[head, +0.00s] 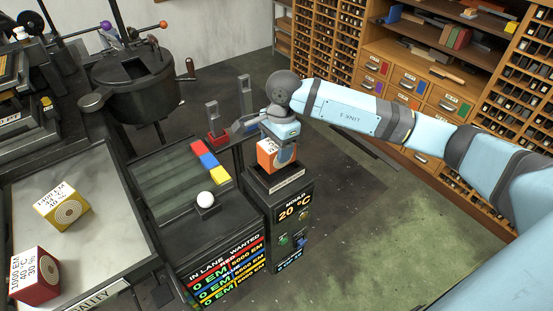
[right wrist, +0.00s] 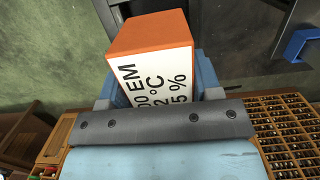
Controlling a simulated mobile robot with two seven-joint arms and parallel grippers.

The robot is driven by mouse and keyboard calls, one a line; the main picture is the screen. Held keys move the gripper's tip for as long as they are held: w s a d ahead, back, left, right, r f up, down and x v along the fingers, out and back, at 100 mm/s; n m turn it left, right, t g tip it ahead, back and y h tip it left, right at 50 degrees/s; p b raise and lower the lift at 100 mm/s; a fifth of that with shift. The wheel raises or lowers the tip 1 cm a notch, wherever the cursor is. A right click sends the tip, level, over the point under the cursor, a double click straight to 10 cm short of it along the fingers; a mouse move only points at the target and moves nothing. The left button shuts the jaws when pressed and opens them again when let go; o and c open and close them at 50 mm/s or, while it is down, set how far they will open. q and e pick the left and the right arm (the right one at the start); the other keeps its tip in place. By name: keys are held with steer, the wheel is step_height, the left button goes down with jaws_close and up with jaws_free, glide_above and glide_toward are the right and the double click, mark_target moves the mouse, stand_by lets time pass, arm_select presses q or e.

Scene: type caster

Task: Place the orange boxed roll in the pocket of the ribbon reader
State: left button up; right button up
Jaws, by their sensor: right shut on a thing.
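The orange boxed roll (head: 267,153), with a white printed label, is held by my right gripper (head: 281,136). The jaws are shut on it. In the right wrist view the roll (right wrist: 150,38) shows its orange face and part of its label between the blue fingers. In the head view the roll is at the pocket opening of the dark ribbon reader (head: 262,190), whose panel reads "MOULD 20 °C". I cannot tell whether its lower edge is inside the pocket or just above it. My left gripper is not in view.
A yellow boxed roll (head: 62,206) and a red boxed roll (head: 35,276) rest on the pale galley (head: 100,215) at left. Red, blue and yellow blocks (head: 208,161) and a white knob (head: 205,199) are left of the reader. A melting pot (head: 135,85) stands behind.

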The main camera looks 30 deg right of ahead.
step_height(320, 180, down, 4)
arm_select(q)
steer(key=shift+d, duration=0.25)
arm_select(e)
steer(key=shift+f, duration=0.25)
